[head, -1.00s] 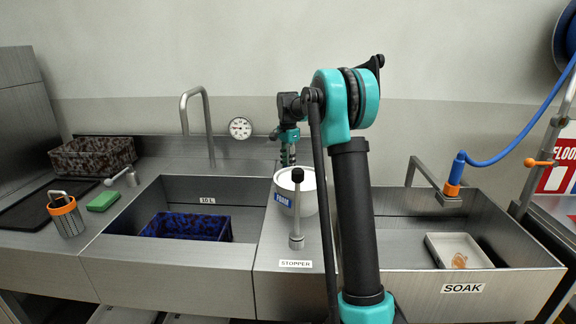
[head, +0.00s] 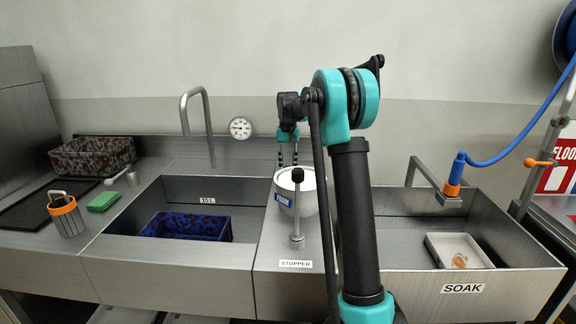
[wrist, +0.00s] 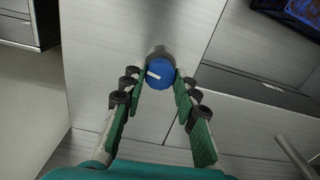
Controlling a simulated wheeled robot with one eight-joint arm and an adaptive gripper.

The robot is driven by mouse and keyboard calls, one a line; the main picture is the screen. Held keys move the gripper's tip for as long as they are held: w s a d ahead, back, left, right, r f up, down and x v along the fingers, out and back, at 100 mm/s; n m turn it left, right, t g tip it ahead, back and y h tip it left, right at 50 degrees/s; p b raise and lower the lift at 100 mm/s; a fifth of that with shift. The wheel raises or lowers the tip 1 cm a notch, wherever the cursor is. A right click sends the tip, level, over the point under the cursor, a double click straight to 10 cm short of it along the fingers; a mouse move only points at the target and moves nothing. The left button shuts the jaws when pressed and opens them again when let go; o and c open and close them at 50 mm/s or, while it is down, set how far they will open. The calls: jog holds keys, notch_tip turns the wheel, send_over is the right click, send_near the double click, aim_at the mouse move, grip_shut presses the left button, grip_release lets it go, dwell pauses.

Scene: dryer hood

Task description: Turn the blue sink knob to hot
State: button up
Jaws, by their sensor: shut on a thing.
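The blue sink knob (wrist: 161,74) shows in the wrist view as a round blue cap on a grey metal base. A white pointer line on its face points left and slightly up. My gripper (wrist: 160,82) has its two green fingers on either side of the knob, shut on it near the fingertips. In the head view my gripper (head: 288,160) points down at the back of the counter, behind the white tub (head: 306,196). The knob is hidden in that view, and no hot or cold marking is readable.
A tall grey faucet (head: 197,118) and a dial gauge (head: 240,128) stand left of my gripper. The stopper lever (head: 297,212) stands in front of the tub. The left basin holds a blue crate (head: 186,226); the soak basin (head: 395,255) lies right.

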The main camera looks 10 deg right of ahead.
aim_at(288, 167)
jog(key=n, duration=0.5)
jog(key=shift+n, duration=0.3)
jog(key=n, duration=0.9)
jog(key=shift+n, duration=0.4)
jog(key=n, duration=0.4)
jog(key=shift+n, duration=0.4)
jog(key=o, duration=1.2)
jog(key=shift+c, duration=0.2)
jog(key=shift+r, duration=0.1)
notch_tip(288, 167, up, 12)
